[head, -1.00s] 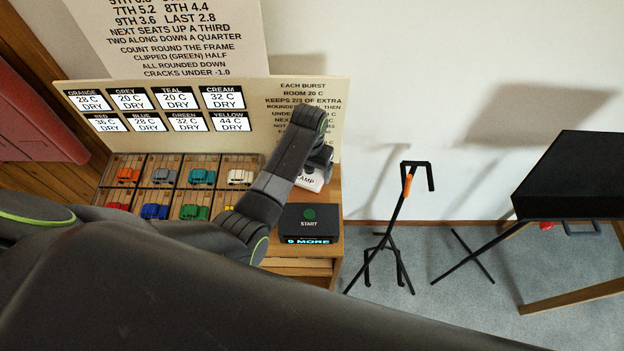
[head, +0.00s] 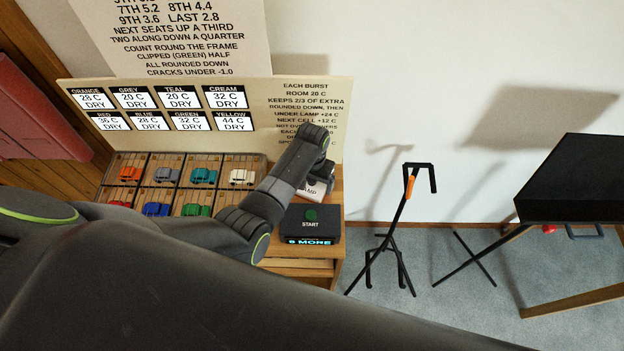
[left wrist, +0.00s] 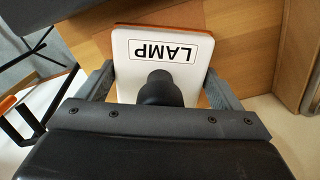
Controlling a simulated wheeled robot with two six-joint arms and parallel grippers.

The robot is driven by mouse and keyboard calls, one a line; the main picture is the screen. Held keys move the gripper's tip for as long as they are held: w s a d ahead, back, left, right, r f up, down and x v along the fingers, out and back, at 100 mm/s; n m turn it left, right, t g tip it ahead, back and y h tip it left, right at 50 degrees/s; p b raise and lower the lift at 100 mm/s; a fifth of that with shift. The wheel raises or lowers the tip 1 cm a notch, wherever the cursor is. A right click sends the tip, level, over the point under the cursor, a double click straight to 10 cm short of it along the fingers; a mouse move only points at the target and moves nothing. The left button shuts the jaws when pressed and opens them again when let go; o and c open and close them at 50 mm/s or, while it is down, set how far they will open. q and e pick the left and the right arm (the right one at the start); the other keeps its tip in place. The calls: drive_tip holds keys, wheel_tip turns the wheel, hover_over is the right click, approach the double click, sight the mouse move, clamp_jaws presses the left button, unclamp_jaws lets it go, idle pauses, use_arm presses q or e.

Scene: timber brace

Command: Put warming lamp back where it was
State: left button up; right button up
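In the left wrist view, a white pad with an orange edge, marked LAMP (left wrist: 190,35), lies on the wooden surface. A dark, round-topped piece, which looks like the warming lamp (left wrist: 161,90), stands over the pad between my left gripper's fingers (left wrist: 160,85). The fingers are wide apart with gaps on both sides of it. Its lower part is hidden by the gripper body. In the head view, my left gripper (head: 322,168) is over the pad (head: 316,188) at the bench's right end, and the lamp is mostly hidden. My right gripper is out of view.
A black START box (head: 311,222) with a green button stands just in front of the pad. A tray of toy cars (head: 160,160) is to the left, with a label board (head: 200,95) behind. A black stand (head: 395,225) and black-topped table (head: 580,180) are at right.

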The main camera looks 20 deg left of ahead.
use_arm(q)
drive_tip(key=shift+o, duration=1.1)
drive_tip(key=shift+r, duration=0.15)
drive_tip(key=shift+r, duration=0.2)
wheel_tip(320, 180, up, 12)
drive_tip(key=shift+f, duration=0.15)
drive_tip(key=shift+f, duration=0.1)
